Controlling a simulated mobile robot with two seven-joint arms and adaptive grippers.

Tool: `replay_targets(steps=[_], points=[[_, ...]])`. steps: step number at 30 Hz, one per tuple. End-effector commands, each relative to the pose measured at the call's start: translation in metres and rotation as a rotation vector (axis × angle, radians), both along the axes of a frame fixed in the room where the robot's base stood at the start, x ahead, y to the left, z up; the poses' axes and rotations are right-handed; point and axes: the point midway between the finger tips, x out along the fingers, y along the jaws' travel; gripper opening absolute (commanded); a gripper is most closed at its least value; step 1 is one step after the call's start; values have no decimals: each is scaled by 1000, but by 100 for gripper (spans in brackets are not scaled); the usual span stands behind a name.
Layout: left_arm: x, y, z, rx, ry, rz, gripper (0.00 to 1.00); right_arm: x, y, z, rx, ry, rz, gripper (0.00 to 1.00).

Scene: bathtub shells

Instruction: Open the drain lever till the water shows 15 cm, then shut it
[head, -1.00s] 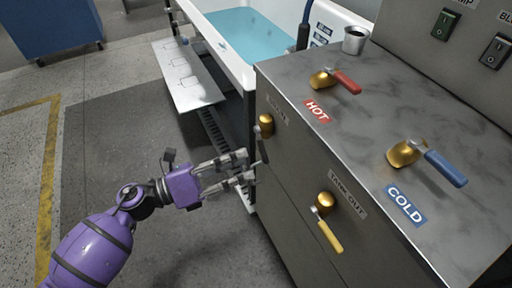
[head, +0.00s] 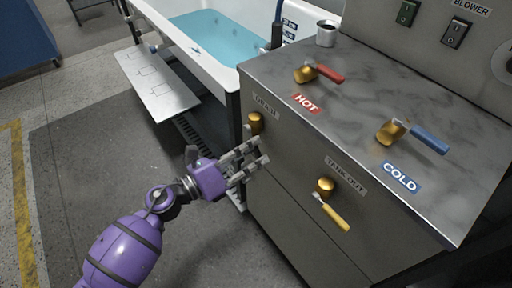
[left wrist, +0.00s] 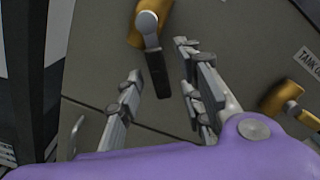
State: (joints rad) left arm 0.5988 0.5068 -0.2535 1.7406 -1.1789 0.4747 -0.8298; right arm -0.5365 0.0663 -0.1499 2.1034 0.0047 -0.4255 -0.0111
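The drain lever has a brass knob (head: 256,122) on the cabinet front, under a label that seems to read DRAIN. In the left wrist view its dark handle (left wrist: 157,72) hangs down from the brass body (left wrist: 150,20). My left gripper (head: 259,152) is just below the knob. In the left wrist view its fingers (left wrist: 160,62) are apart, one on each side of the handle, with gaps showing, so it is not closed on it. The tub (head: 150,14) holds blue water (head: 225,38); no level in cm can be read. My right gripper is not in view.
The TANK OUT lever (head: 334,215), with a yellow handle, is right of the drain lever. HOT (head: 328,72) and COLD (head: 428,138) levers and a metal mug (head: 326,34) are on the countertop. A light panel (head: 158,85) juts beside the tub. The floor at left is clear.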

Motion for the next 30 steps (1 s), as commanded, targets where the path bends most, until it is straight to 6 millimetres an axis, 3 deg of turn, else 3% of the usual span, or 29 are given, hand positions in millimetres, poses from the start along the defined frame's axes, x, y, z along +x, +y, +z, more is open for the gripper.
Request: replay_targets(steps=[6,14,23,30], points=[[12,-17,0,0,0,0,34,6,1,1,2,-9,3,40],[13,-18,0,1,0,-1,34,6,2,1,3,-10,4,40],[13,-18,0,0,0,0,0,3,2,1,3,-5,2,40],[13,-18,0,0,0,0,0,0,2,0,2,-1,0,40]])
